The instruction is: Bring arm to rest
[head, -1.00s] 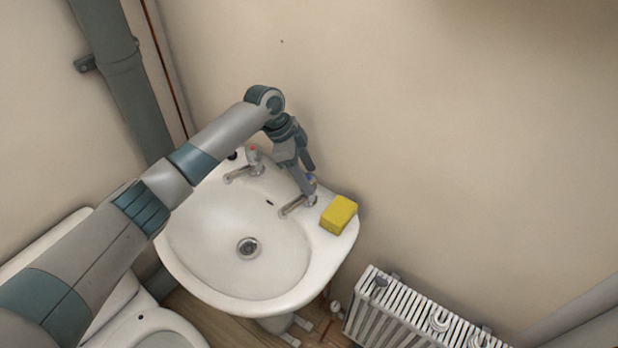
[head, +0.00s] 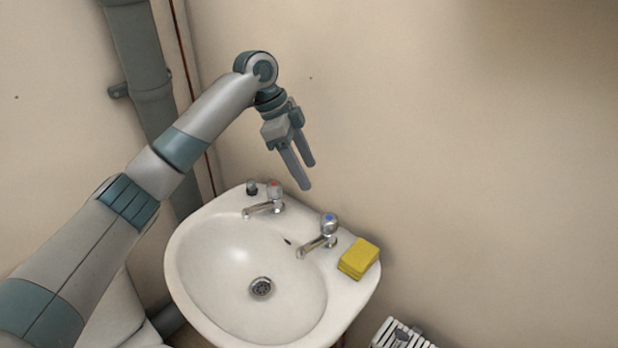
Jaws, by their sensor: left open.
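My left arm comes in from the left and reaches over the white sink (head: 215,290). My left gripper (head: 308,177) is open and empty, its two fingers pointing down and to the right. It is above the back of the sink, apart from the taps. The blue-marked tap (head: 328,226) stands on the sink's back right and the red-marked tap (head: 272,193) at its back left. My right gripper is not in view.
A yellow sponge (head: 359,258) lies on the sink's right ledge. A small dark object (head: 252,188) sits beside the red-marked tap. A grey pipe (head: 150,90) runs down the left corner. A radiator (head: 400,335) is at the bottom right. The wall at right is bare.

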